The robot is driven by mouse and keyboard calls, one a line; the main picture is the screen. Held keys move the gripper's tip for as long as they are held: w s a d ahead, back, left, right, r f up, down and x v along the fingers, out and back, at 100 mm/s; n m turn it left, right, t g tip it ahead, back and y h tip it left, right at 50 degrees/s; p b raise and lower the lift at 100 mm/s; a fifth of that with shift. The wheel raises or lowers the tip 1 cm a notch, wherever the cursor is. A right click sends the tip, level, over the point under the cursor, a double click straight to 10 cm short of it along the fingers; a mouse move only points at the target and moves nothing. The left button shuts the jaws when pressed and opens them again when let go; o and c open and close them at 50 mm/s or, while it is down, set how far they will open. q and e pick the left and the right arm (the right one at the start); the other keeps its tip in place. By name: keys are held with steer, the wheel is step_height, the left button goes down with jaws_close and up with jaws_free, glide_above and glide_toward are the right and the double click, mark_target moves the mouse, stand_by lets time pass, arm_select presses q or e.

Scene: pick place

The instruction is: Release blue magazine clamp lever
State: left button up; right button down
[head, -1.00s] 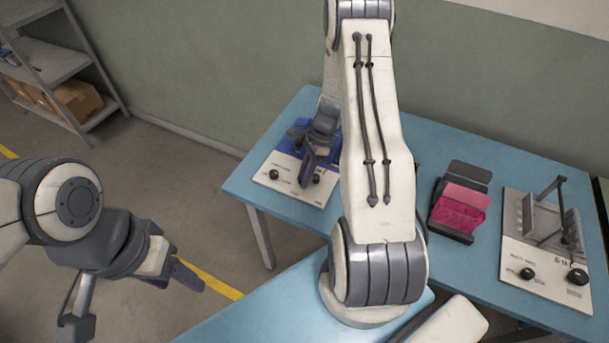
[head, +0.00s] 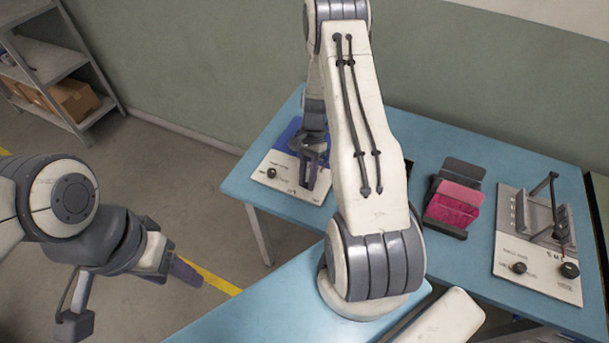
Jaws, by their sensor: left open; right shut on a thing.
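The blue magazine (head: 289,134) sits at the back of a white fixture plate (head: 262,180) on the far left part of the blue table. My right gripper (head: 309,176) reaches down over the right side of this fixture, fingers pointing toward the front. It is shut on what seems to be the clamp lever, which is mostly hidden by the fingers and my arm. My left gripper (head: 130,298) is open and empty, over the floor at the lower left, well away from the fixture.
A pink magazine (head: 453,205) in a dark holder stands mid-table. A second white fixture (head: 537,277) with an upright dark lever (head: 553,200) and two knobs stands at the right. Shelving (head: 60,75) is at the back left. My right arm hides the table's middle.

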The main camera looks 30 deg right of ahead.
steer(key=n, duration=0.2)
steer(key=s+n+g+h, duration=0.1)
steer(key=shift+d+n, duration=0.35)
steer(key=shift+n, duration=0.05)
steer(key=shift+s+d+n+g+h, duration=0.15)
steer(key=shift+d+n+h, duration=0.2)
steer(key=shift+n, duration=0.5)
steer(key=shift+s+d+n+g+h, duration=0.15)
steer(key=shift+n+h, duration=0.3)
steer(key=shift+n, duration=0.4)
steer(key=c, duration=0.7)
jaws_free()
steer(key=b+v, duration=0.1)
steer(key=v, duration=0.9)
steer(key=shift+r, duration=0.3)
